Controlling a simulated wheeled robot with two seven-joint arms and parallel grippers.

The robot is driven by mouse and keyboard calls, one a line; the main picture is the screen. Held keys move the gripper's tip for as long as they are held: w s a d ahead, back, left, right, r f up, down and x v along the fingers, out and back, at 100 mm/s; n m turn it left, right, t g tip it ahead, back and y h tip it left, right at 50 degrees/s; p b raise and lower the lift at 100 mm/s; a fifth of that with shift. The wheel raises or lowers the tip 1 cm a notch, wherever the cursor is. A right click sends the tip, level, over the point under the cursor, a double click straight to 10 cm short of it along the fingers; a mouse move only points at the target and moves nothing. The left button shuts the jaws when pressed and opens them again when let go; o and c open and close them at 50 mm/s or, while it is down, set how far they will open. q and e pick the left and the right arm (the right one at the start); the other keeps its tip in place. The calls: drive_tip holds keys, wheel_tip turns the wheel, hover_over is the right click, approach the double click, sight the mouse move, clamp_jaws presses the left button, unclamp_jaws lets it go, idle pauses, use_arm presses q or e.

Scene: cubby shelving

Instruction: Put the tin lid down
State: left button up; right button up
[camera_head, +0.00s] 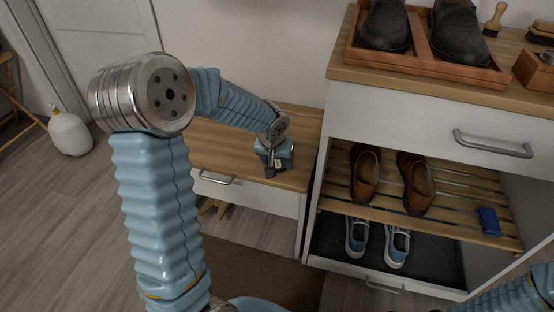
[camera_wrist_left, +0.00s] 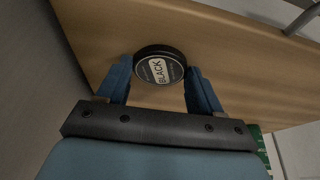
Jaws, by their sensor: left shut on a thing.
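The tin lid (camera_wrist_left: 161,68) is a round black disc with a pale "BLACK" label, and it shows in the left wrist view. My left gripper (camera_wrist_left: 159,76) is shut on it, with one blue finger on each side of its rim. Behind the lid is the wooden bench top (camera_wrist_left: 215,55); I cannot tell whether the lid touches it. In the head view my left gripper (camera_head: 271,170) points down over the bench's right part, and the lid cannot be made out there. My right gripper is out of view; only part of that arm shows at bottom right.
The bench top (camera_head: 225,145) is bare left of the gripper. The tall shelf unit (camera_head: 400,104) stands close on the right, with brown shoes (camera_head: 366,176), blue sneakers (camera_head: 397,247) and a blue item (camera_head: 489,222). A green thing (camera_wrist_left: 262,147) shows beside the gripper in the wrist view.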

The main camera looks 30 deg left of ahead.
use_arm(q)
drive_tip(key=shift+s+f+b, duration=0.15)
drive_tip(key=shift+f+b, duration=0.4)
drive_tip(key=shift+b, duration=0.15)
drive_tip(key=o, duration=1.1)
drive_tip(key=shift+s+d+f, duration=0.1)
drive_tip(key=shift+r+p, duration=0.9)
drive_tip(key=shift+r, duration=0.05)
drive_tip(key=a+p+v, duration=0.1)
drive_tip(key=v, duration=1)
drive_tip(key=shift+d+r, duration=0.15)
drive_tip(key=shift+d, duration=0.35)
